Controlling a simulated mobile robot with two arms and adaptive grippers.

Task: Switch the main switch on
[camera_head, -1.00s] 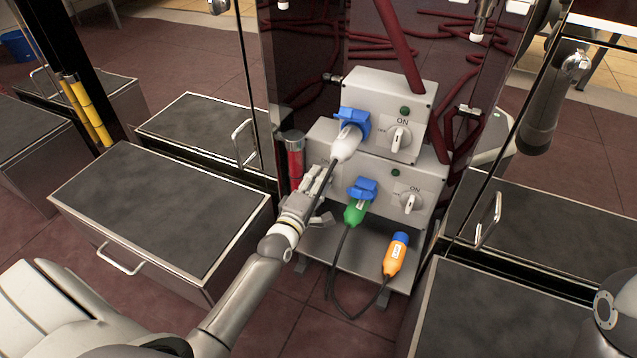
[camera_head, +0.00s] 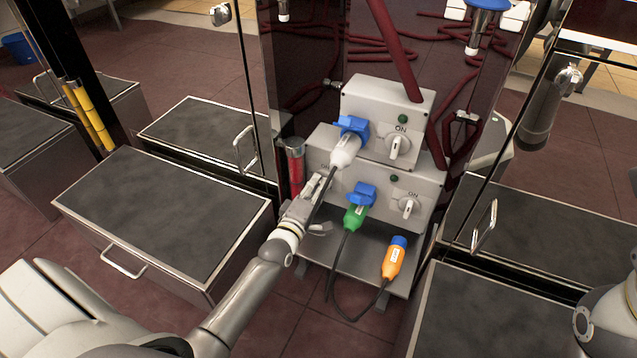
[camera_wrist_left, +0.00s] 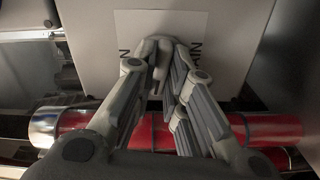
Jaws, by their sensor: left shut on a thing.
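The main switch (camera_wrist_left: 160,48) shows in the left wrist view as a grey knob on a pale label plate (camera_wrist_left: 210,28) with part of the word MAIN. My left gripper (camera_wrist_left: 162,68) is shut on this knob, its fingers on both sides. In the head view my left gripper (camera_head: 324,188) is at the left part of the lower grey switch box (camera_head: 425,200). There the knob is hidden behind the gripper and the white plug (camera_head: 345,150), so I cannot tell its setting. My right gripper is not in view.
Two other rotary switches, upper (camera_head: 398,148) and lower (camera_head: 409,207), sit on the boxes. A green plug (camera_head: 355,217) is in the lower blue socket (camera_head: 362,193). An orange plug (camera_head: 394,260) lies on the metal shelf (camera_head: 350,262). A red cylinder (camera_head: 295,168) stands left of the boxes.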

